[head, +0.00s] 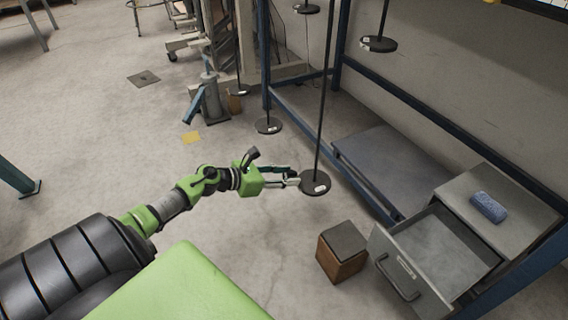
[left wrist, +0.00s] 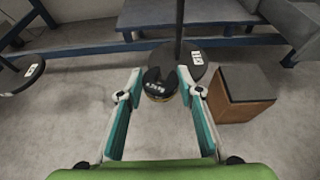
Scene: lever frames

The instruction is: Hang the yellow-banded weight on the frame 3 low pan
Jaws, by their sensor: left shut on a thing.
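My left gripper (head: 290,178) is shut on the yellow-banded weight (left wrist: 158,86), which shows in the left wrist view as a small dark disc with a label and a thin yellowish band low on its side. In the head view the weight is hard to make out between the fingers. Just beyond the fingertips hangs a round black pan (head: 315,184) on a long dark rod; it also shows in the left wrist view (left wrist: 192,62), partly behind the weight. Its label is too small to read. I cannot tell whether weight and pan touch. My right gripper is not in view.
Other black pans hang at the back (head: 268,125) and upper right (head: 378,44). A wooden block (head: 342,250) with a dark top stands near an open drawer (head: 400,268). Blue frame posts stand behind.

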